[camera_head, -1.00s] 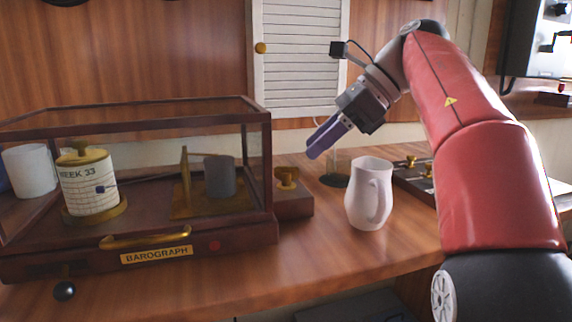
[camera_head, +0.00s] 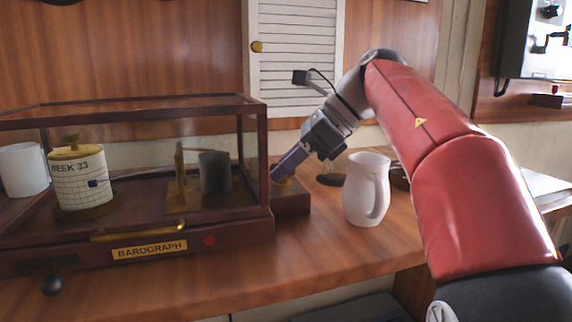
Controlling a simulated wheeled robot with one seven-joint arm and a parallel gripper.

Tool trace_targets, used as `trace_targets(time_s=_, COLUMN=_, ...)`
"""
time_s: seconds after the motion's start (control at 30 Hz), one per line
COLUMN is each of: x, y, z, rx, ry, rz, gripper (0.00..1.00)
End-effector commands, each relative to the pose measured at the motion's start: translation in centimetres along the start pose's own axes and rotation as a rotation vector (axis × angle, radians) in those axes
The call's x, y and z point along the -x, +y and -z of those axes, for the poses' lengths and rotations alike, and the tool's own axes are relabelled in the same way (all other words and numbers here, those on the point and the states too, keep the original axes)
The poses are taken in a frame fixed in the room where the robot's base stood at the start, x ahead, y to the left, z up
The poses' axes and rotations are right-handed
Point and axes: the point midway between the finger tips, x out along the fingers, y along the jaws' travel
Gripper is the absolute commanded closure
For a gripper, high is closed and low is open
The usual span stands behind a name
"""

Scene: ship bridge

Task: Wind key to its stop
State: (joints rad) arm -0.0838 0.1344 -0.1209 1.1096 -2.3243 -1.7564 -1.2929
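A small brass key (camera_head: 285,182) stands on a dark wooden block (camera_head: 291,202) at the right end of the barograph case. It is partly hidden behind my gripper. My gripper (camera_head: 277,174) points down and to the left, with its purple fingertips at the key. I cannot tell whether the fingers touch it or close around it. The barograph case (camera_head: 190,225) is glass and dark wood, with a chart drum (camera_head: 80,185) marked "WEEK 33" inside. The drum has a brass knob on top.
A white jug (camera_head: 366,190) stands on the wooden counter (camera_head: 330,250) just right of the block, close under my arm. A louvred panel (camera_head: 295,60) is on the wall behind. The counter in front of the block is clear. A black ball knob (camera_head: 52,286) sticks out below the case at left.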

Motion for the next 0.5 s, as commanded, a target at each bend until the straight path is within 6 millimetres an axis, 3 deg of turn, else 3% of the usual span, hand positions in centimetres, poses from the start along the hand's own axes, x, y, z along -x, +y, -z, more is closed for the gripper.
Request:
trace_targets(time_s=0.1, x=0.01, y=0.0, z=0.0, rx=0.0, ry=0.0, rz=0.0, gripper=1.0)
trace_targets(time_s=0.5, x=-0.01, y=0.12, z=0.0, rx=-0.044, ry=-0.002, rz=0.046, gripper=1.0)
